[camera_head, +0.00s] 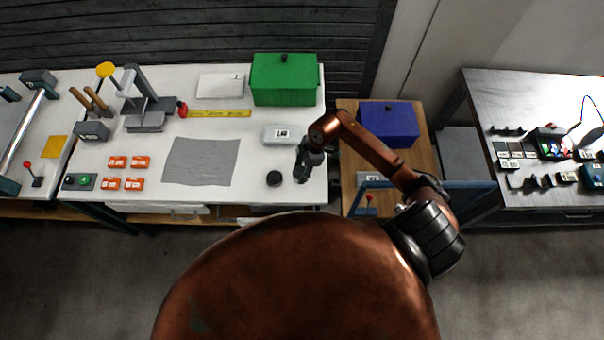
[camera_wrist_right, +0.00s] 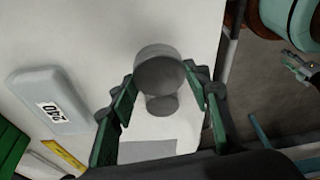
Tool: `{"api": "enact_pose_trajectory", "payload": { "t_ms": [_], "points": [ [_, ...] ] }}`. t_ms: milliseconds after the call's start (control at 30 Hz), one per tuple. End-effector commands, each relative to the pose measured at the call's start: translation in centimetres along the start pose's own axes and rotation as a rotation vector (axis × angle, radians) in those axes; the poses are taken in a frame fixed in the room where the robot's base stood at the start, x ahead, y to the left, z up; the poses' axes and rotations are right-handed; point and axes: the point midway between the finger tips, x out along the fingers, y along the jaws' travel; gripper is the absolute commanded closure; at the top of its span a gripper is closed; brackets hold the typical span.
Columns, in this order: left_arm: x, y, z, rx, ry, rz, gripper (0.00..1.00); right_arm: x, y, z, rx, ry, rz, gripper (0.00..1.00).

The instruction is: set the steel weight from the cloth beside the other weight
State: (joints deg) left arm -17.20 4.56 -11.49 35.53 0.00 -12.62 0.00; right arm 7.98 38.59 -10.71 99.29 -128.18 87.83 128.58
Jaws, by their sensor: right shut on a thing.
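My right gripper (camera_head: 301,174) is over the right end of the white table. In the right wrist view, the gripper (camera_wrist_right: 165,82) is shut on a grey steel weight (camera_wrist_right: 160,70), a short round cylinder held between the fingertips. The other weight (camera_head: 274,179) is a dark disc standing on the table just left of the gripper; it also shows in the wrist view (camera_wrist_right: 162,105), partly behind the held one. The grey cloth (camera_head: 200,162) lies further left with nothing on it. I cannot tell the held weight's exact height. My left gripper is not in view.
A pale box with a label (camera_head: 281,135) lies behind the gripper, and a green box (camera_head: 284,80) stands at the back. Orange labelled blocks (camera_head: 117,162) lie left of the cloth. A blue box (camera_head: 388,125) stands on the wooden surface to the right.

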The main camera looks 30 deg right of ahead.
Motion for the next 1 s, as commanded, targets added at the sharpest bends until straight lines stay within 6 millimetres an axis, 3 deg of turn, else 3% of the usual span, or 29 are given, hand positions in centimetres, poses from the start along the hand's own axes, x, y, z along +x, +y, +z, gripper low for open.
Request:
{"api": "enact_pose_trajectory", "payload": {
  "t_ms": [300, 667, 700, 933, 1000],
  "points": [
    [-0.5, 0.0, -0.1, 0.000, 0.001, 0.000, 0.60, 3.2, 0.4, 1.5, 0.002, 0.001, 0.000, 1.00],
    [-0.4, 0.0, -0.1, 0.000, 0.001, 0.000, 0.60, 3.6, 0.4, 1.6, 0.000, 0.000, 0.001, 1.00],
    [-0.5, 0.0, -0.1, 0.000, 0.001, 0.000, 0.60, 3.7, 0.4, 1.7, 0.001, -0.002, -0.001, 0.54],
    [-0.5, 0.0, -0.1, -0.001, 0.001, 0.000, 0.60, 3.7, 0.4, 1.7, 0.001, -0.002, -0.001, 0.38],
    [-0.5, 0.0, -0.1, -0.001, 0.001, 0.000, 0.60, 3.7, 0.4, 1.7, 0.001, -0.002, -0.001, 0.38]
  ]
}}
